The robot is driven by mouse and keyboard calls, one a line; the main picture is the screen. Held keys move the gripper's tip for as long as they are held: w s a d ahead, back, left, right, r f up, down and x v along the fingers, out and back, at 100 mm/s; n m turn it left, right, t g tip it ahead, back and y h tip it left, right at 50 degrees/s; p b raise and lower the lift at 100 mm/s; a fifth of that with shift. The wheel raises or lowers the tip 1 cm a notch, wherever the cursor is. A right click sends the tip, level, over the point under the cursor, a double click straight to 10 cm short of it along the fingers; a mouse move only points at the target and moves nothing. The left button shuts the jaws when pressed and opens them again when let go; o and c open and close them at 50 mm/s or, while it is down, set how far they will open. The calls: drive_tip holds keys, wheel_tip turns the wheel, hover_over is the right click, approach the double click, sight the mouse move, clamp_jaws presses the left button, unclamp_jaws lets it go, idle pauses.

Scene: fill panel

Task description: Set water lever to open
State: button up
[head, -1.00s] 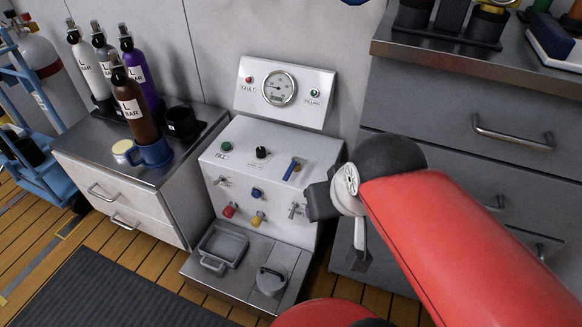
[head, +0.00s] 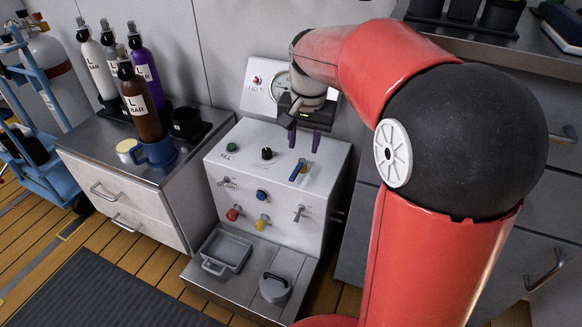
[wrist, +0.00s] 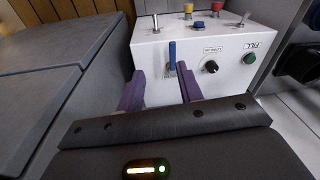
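The fill panel is a white box (head: 232,172) with knobs, levers and valves. A blue lever (head: 298,170) stands on the right part of its upper face, and it also shows in the wrist view (wrist: 173,54). A label by its base is partly hidden and too small to read for certain. My gripper (head: 304,140) hangs just above and behind the blue lever, with its purple fingers apart and empty.
A gauge board (head: 258,97) stands behind the box, partly covered by my arm. A black knob (head: 267,153) and a green button (head: 231,147) sit left of the lever. A grey tray (head: 226,250) is in front. Drawers (head: 125,205) stand left, with bottles on top.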

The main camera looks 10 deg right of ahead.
drive_tip(key=m+g, duration=0.1)
drive_tip(key=m, duration=0.1)
approach(295, 173)
drive_tip(key=shift+a+b, duration=0.15)
drive_tip(key=shift+b, duration=0.25)
wheel_tip(295, 173, down, 8)
drive_tip(key=shift+w+r+b, duration=0.1)
drive_tip(key=shift+b, duration=0.6)
clamp_jaws()
